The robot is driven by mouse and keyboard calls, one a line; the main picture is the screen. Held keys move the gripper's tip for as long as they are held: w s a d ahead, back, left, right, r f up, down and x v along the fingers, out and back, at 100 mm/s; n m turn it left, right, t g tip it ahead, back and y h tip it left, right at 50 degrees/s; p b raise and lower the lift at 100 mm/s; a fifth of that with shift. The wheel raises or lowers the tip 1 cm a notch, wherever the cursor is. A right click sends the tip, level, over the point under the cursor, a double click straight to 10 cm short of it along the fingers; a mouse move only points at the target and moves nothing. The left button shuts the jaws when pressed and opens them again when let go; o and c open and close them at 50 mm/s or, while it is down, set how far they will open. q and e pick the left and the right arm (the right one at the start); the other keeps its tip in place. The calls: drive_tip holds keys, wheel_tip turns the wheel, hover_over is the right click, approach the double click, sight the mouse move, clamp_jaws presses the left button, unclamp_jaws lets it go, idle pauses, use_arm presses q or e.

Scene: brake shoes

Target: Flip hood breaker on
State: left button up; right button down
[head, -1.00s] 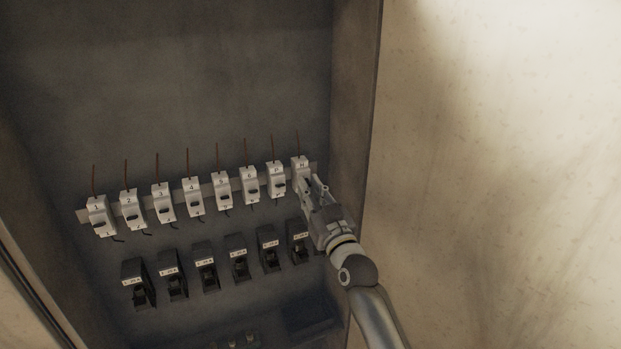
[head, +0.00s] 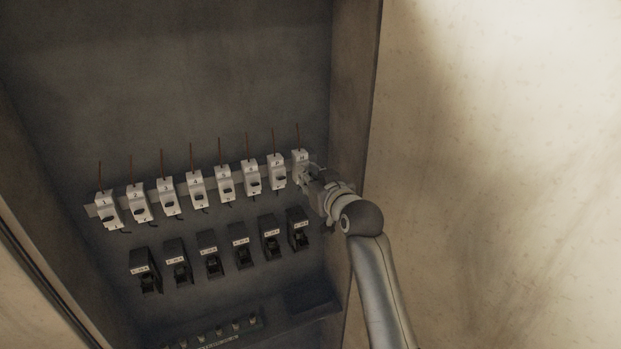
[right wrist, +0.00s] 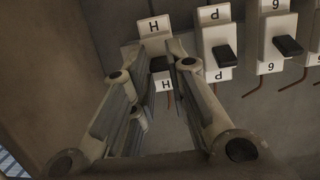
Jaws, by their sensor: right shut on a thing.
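The hood breaker (head: 299,156) is the white breaker marked H at the right end of the upper row. In the right wrist view the hood breaker (right wrist: 153,26) shows behind my fingers, with an H label above and below its dark lever (right wrist: 160,65). My right gripper (head: 311,173) is at the lower part of this breaker; it also shows in the right wrist view (right wrist: 163,61). Its fingertips are shut on the lever, one on each side. The fingers partly hide the breaker, and the lever's exact position is hard to see. My left gripper is in neither view.
Below is a row of black breakers (head: 270,244). The cabinet's right wall (head: 352,90) is close beside my right arm.

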idle(0.5)
drive_tip(key=c, duration=1.4)
unclamp_jaws()
drive_tip(key=v, duration=1.2)
drive_tip(key=shift+r, duration=0.15)
drive_tip(key=shift+w, duration=0.1)
